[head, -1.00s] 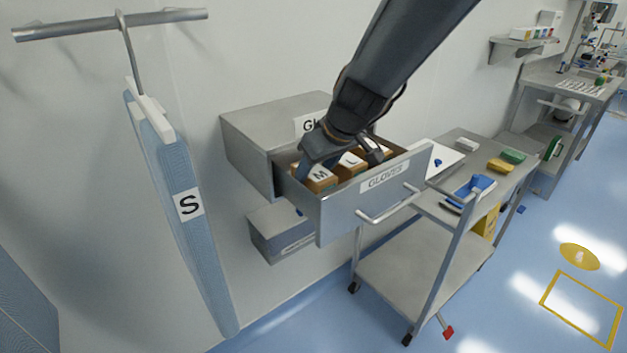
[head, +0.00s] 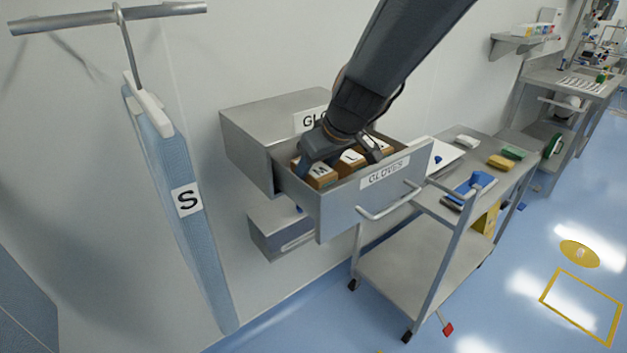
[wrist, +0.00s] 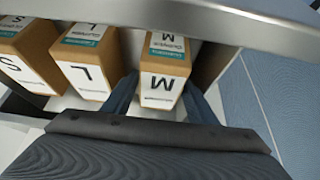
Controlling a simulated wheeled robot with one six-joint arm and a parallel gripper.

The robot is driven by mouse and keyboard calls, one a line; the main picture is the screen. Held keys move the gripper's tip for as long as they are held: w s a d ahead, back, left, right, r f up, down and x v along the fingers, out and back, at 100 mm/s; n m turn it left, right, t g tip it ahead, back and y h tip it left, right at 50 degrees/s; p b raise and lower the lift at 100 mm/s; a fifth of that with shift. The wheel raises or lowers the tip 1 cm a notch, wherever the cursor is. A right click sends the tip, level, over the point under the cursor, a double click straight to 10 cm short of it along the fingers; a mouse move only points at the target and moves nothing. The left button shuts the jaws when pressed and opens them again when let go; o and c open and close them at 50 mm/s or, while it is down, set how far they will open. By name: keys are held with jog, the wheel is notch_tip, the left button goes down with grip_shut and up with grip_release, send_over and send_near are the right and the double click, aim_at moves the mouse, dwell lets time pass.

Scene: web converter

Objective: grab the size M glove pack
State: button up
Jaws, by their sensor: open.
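The size M glove pack (head: 320,174) is a brown box with a white top label, at the left end of the open drawer in the head view. My gripper (head: 342,158) is open above the packs in the drawer. In the wrist view my gripper (wrist: 160,98) has one finger on each side of the M pack's near end, the left finger by the gap toward the L pack (wrist: 88,70). I cannot tell whether the fingers touch it.
The pulled-out gloves drawer (head: 350,202) has a front wall and a handle (head: 390,204). The S pack (wrist: 22,60) is beyond L. A grey trolley (head: 420,265) stands right of the drawer. A blue garment marked S (head: 178,220) hangs at left.

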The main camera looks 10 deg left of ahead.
jog(key=shift+f, duration=0.1)
dwell(0.4)
jog(key=c, duration=0.9)
jog(key=shift+o, duration=0.2)
jog(key=shift+r, duration=0.2)
